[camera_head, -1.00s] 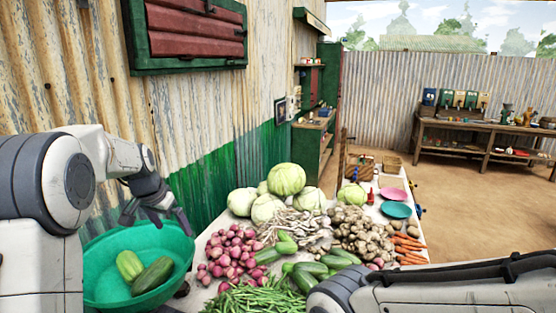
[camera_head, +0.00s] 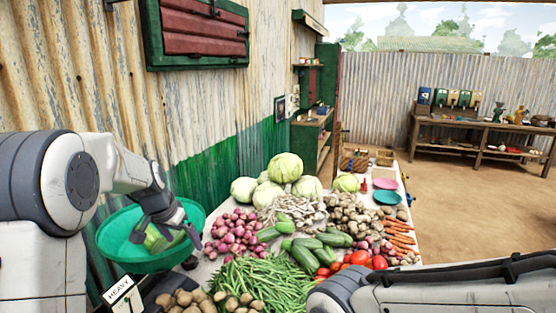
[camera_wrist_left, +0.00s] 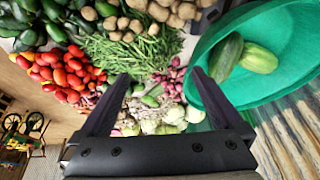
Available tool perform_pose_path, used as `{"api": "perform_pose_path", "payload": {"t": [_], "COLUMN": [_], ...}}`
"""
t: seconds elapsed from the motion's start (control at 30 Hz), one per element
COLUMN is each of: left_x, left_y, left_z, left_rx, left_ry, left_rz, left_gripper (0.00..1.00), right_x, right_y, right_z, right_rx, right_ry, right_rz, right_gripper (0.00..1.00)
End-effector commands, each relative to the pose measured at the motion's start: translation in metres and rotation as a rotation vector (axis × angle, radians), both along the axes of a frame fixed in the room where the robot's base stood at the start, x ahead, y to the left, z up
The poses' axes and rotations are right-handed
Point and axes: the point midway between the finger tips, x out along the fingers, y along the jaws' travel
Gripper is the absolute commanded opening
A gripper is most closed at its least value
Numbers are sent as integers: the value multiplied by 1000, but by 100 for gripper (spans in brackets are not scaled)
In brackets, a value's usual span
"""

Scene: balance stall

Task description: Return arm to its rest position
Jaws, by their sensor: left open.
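My left gripper (camera_head: 170,232) is open and empty, its jaws hanging at the green bowl in the head view. In the left wrist view its two fingers (camera_wrist_left: 160,76) stand wide apart with nothing between them. The green bowl (camera_head: 112,240) is at the left end of the vegetable table; it also shows at the right of the left wrist view (camera_wrist_left: 275,92). Two green cucumbers (camera_wrist_left: 228,58) lie in it, partly hidden behind the gripper in the head view. My right arm's link crosses the lower right of the head view; its gripper is outside the picture.
Piled vegetables crowd the table: red onions (camera_head: 236,232), green beans (camera_head: 250,283), cabbages (camera_head: 285,167), tomatoes (camera_head: 378,262) and potatoes (camera_head: 182,300). A "HEAVY" sign (camera_head: 119,291) stands near the bowl. The corrugated wall (camera_head: 60,75) is close behind. Open floor (camera_head: 475,220) lies at right.

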Motion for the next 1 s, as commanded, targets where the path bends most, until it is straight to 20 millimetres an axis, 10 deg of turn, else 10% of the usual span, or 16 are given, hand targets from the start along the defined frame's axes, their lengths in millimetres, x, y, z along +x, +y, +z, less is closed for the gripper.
{"api": "perform_pose_path", "payload": {"t": [0.5, 1.0], "left_x": [-43, -63], "left_y": [-43, -54], "left_z": [-85, -110], "left_rx": [-25, -36], "left_ry": [3, -2], "left_rz": [-32, -33], "left_gripper": [100, 100], "right_x": [0, 0], "right_y": [0, 0], "right_z": [-36, -45], "right_rx": [0, 0], "right_ry": [0, 0], "right_rz": [1, 1], "right_gripper": [100, 100]}}
